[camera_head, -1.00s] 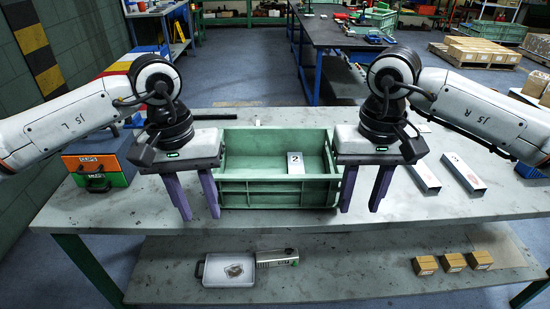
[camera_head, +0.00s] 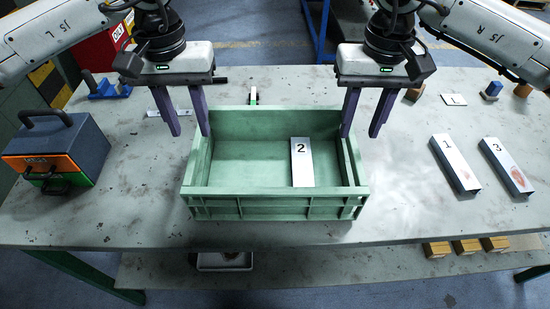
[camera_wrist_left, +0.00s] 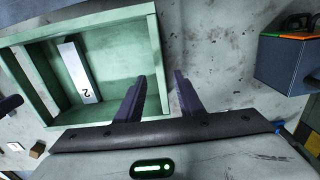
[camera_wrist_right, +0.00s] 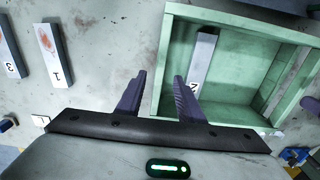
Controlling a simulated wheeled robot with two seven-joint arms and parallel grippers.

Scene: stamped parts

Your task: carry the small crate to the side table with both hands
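The small green crate (camera_head: 275,208) stands upright on the grey table. A white part marked 2 (camera_head: 302,165) lies inside it. My left gripper (camera_head: 190,133) is open and empty at the crate's left side; in the left wrist view (camera_wrist_left: 160,76) its fingers lie on either side of the crate wall's line. My right gripper (camera_head: 359,135) is open and empty at the right side; in the right wrist view (camera_wrist_right: 160,76) the wall's line runs between its fingers. Whether either gripper touches the wall is unclear. I cannot identify the side table now.
The grey table (camera_head: 120,215) has a blue-and-orange toolbox (camera_head: 60,150) at left. White parts marked 1 (camera_head: 455,165) and 3 (camera_head: 507,165) lie at right. Small blocks stand near the back right. Bare tabletop surrounds the crate.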

